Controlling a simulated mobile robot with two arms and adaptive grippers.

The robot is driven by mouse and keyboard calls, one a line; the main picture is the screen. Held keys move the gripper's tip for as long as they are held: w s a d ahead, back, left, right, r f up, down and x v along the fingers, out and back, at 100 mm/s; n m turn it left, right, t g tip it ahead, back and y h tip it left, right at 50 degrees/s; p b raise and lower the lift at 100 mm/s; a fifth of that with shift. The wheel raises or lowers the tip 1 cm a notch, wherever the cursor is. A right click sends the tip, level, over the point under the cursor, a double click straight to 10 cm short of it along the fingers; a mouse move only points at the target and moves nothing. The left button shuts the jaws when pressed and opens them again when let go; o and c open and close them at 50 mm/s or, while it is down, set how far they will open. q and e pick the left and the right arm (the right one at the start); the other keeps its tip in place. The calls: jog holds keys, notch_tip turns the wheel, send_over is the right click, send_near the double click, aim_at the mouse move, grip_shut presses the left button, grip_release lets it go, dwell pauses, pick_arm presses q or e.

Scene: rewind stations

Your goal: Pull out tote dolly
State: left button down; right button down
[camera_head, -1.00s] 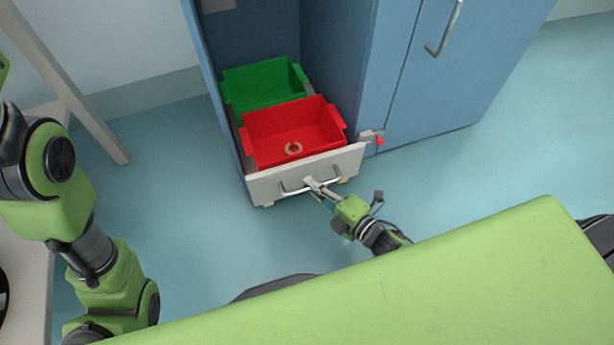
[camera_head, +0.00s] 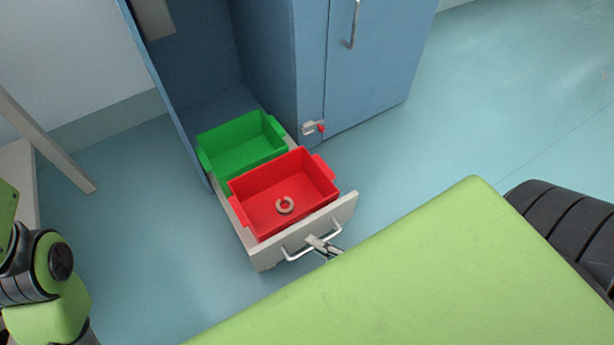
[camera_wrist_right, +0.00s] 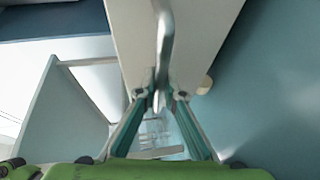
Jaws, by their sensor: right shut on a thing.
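The tote dolly (camera_head: 261,256) is a low whitish tray on small feet with a metal bar handle (camera_head: 297,256) on its front. It sticks well out of the blue cabinet. It carries a red tote (camera_head: 247,199) in front, with a beige ring (camera_head: 285,205) inside, and a green tote (camera_head: 243,148) behind. My right gripper (camera_head: 322,245) is at the handle, mostly hidden behind my green body. In the right wrist view, its fingers (camera_wrist_right: 159,97) are closed around the handle bar (camera_wrist_right: 164,45). My left gripper is out of the picture; only part of that arm shows.
The blue cabinet (camera_head: 275,70) stands behind, with a closed door to the right. A small latch with a red tip (camera_head: 314,128) is on its front edge. A table leg (camera_head: 45,140) stands at the left. The floor (camera_head: 170,255) left of the dolly is clear.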

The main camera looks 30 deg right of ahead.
jog(key=shift+s, duration=1.55)
jog(key=c, duration=2.1)
grip_release()
jog(key=shift+c, duration=0.2)
jog(key=v, duration=1.2)
jog(key=shift+s, duration=0.1)
